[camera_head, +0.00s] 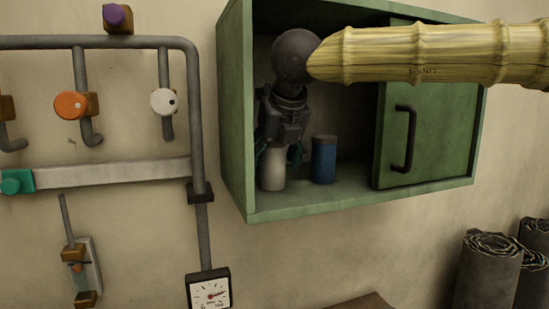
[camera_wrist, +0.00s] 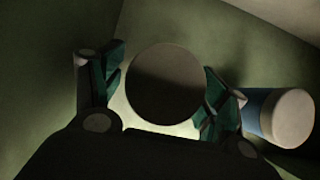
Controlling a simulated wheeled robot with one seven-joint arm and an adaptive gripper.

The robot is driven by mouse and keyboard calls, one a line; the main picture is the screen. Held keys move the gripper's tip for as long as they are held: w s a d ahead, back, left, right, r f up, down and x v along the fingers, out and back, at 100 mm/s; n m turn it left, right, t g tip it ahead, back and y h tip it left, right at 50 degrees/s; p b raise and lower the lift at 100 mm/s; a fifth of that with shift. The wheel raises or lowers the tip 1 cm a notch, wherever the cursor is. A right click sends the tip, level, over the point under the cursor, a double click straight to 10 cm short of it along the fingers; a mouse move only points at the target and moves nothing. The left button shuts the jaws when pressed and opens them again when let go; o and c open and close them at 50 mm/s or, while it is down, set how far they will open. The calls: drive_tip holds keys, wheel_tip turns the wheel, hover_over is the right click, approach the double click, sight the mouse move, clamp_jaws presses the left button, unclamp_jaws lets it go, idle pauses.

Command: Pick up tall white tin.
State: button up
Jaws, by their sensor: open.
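The tall white tin (camera_head: 272,170) stands upright on the floor of the green cabinet, at its left side. Its upper part is hidden behind my gripper (camera_head: 278,152), which reaches down over it from above. In the wrist view the tin's round top (camera_wrist: 165,84) sits between the two green fingers of my gripper (camera_wrist: 160,92). The fingers are apart, one on each side of the tin. A narrow gap shows on the left; whether the right finger touches it I cannot tell.
A blue tin (camera_head: 323,160) with a pale lid stands close to the right of the white tin; it also shows in the wrist view (camera_wrist: 256,112). The cabinet (camera_head: 300,208) has a sliding door (camera_head: 432,125) covering its right part. Its left wall is near my gripper.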

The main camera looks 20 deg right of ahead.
drive_tip(key=shift+s, duration=0.1)
drive_tip(key=shift+c, duration=0.5)
drive_tip(key=c, duration=1)
drive_tip(key=shift+c, duration=1.2)
drive_tip(key=shift+r, duration=0.15)
